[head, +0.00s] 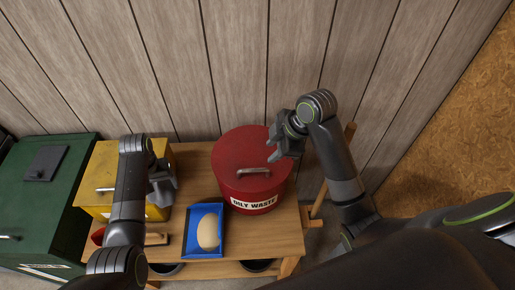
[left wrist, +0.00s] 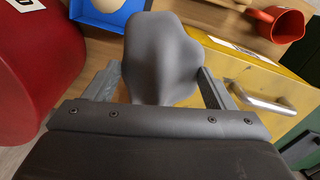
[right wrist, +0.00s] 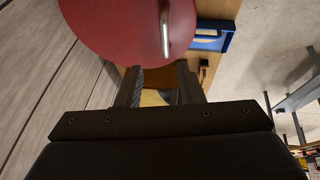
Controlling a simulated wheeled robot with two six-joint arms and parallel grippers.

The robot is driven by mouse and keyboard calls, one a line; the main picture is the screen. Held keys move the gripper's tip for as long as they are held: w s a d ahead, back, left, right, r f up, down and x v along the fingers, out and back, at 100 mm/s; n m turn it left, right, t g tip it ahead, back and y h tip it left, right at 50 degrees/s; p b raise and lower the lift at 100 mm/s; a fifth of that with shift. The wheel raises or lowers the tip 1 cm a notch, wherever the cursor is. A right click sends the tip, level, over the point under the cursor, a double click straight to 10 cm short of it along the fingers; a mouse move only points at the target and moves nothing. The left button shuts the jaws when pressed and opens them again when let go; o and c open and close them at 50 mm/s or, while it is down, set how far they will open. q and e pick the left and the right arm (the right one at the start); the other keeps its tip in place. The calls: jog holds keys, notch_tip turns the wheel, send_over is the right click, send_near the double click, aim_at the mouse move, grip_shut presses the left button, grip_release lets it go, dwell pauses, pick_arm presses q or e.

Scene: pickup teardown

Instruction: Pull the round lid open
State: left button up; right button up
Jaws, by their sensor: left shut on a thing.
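The red can labelled OILY WASTE has a round red lid (head: 238,150) with a metal bar handle (head: 253,171), and the lid looks closed. In the right wrist view the lid (right wrist: 110,25) and its handle (right wrist: 165,28) fill the top. My right gripper (head: 272,146) is open and empty, over the lid's right side, beyond the handle; contact with the lid cannot be told. My left gripper (left wrist: 162,85) is shut on a lumpy grey thing (left wrist: 160,50), perhaps a rag, held by the yellow box; it also shows in the head view (head: 163,187).
A blue tray (head: 190,244) with a tan oval thing (head: 208,231) stands in front of the can on the wooden bench (head: 275,241). The yellow box (head: 97,172) and a green cabinet (head: 50,205) are at left. A red scoop (left wrist: 275,22) lies near the yellow box. A plank wall is behind.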

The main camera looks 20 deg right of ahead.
aim_at(256, 170)
jog(key=x, duration=1)
jog(key=shift+s+a, duration=0.3)
jog(key=shift+a+f, duration=0.3)
jog(key=shift+f, duration=0.25)
jog(key=shift+w+f, duration=0.1)
jog(key=shift+w, duration=0.05)
grip_shut()
